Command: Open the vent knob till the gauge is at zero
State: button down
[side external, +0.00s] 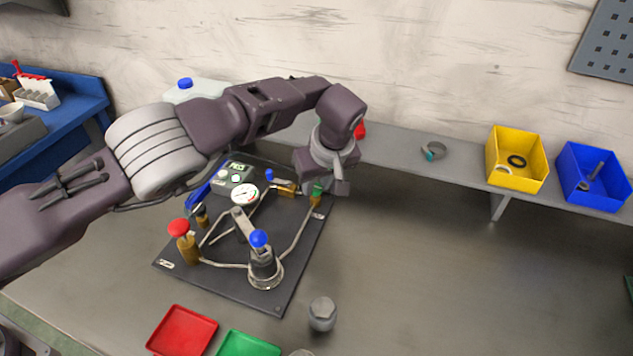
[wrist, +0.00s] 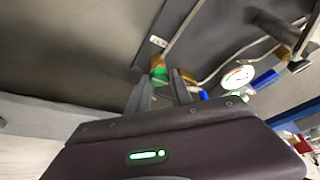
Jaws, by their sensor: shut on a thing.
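A dark panel (side external: 215,270) with brass fittings and thin pipes lies on the bench. A green knob (side external: 317,190) tops a brass fitting at its right corner; no label says it is the vent knob. My gripper (side external: 326,188) reaches down to it from above. In the wrist view, the green knob (wrist: 159,75) sits between the tips of my gripper (wrist: 160,82), which is shut on it. The round white gauge (side external: 245,195) stands near the panel's middle and also shows in the wrist view (wrist: 238,77). Its needle is too small to read.
The panel also carries a red knob (side external: 178,228), a large blue knob (side external: 259,238) and a small blue knob (side external: 269,175). A grey hex-topped piece (side external: 322,314), a red tray (side external: 182,331) and a green tray (side external: 247,344) lie in front.

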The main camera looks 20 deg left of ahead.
jog(key=shift+f+n, duration=0.1)
jog(key=shift+n, duration=0.2)
jog(key=c, duration=1.1)
grip_release()
jog(key=shift+c, duration=0.2)
jog(key=v, duration=0.7)
